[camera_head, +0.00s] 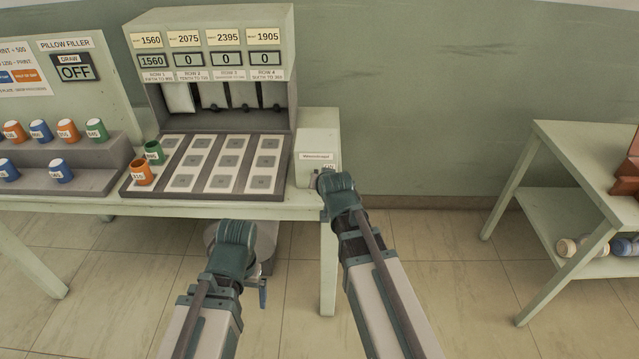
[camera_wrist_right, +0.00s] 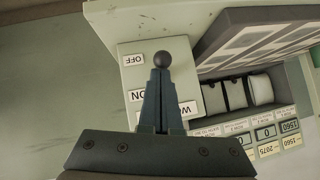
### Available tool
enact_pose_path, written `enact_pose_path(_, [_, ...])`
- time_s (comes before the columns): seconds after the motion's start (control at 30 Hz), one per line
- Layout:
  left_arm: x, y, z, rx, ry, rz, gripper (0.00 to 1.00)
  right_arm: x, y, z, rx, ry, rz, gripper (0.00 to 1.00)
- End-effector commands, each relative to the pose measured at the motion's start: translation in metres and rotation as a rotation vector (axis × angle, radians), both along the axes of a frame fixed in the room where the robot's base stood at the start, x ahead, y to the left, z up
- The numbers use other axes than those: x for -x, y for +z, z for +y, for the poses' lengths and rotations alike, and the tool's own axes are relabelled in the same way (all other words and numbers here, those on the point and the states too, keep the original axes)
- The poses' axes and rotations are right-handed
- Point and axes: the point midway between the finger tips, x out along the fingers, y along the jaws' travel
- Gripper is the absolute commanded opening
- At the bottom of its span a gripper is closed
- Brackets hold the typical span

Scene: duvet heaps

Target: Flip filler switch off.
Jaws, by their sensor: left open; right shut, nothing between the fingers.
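The switch box (camera_head: 316,142) stands at the right end of the pale green table. In the right wrist view, its dark round knob (camera_wrist_right: 163,59) shows just past my right fingertips, beside an OFF label (camera_wrist_right: 133,60) and an ON label (camera_wrist_right: 137,95). The lever below the knob is hidden by my fingers. My right gripper (camera_wrist_right: 160,75) is shut and empty over the box, on the ON side of the knob; I cannot tell whether it touches the knob. My left gripper (camera_head: 263,292) is open and empty, low in front of the table.
A tray of cards (camera_head: 207,163) and the counter machine (camera_head: 215,65) stand left of the box. An orange cup (camera_head: 141,175) and a green cup (camera_head: 154,153) stand on the tray. A sign panel (camera_head: 75,70) reads DRAW OFF. Floor is clear towards the right-hand shelf table (camera_head: 575,140).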

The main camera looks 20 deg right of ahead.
Motion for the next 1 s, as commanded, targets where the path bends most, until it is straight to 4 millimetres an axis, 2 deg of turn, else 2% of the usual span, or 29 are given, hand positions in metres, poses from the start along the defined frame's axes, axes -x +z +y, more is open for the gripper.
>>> enact_pose_path(0.4, [0.000,-0.015,0.000,0.000,0.000,0.000,0.96,0.004,-0.015,0.001,0.000,0.001,0.002,0.00])
enact_pose_path(1.0, [0.000,-0.018,0.000,0.000,0.000,0.000,0.96,0.005,-0.019,0.002,-0.002,0.001,0.008,0.00])
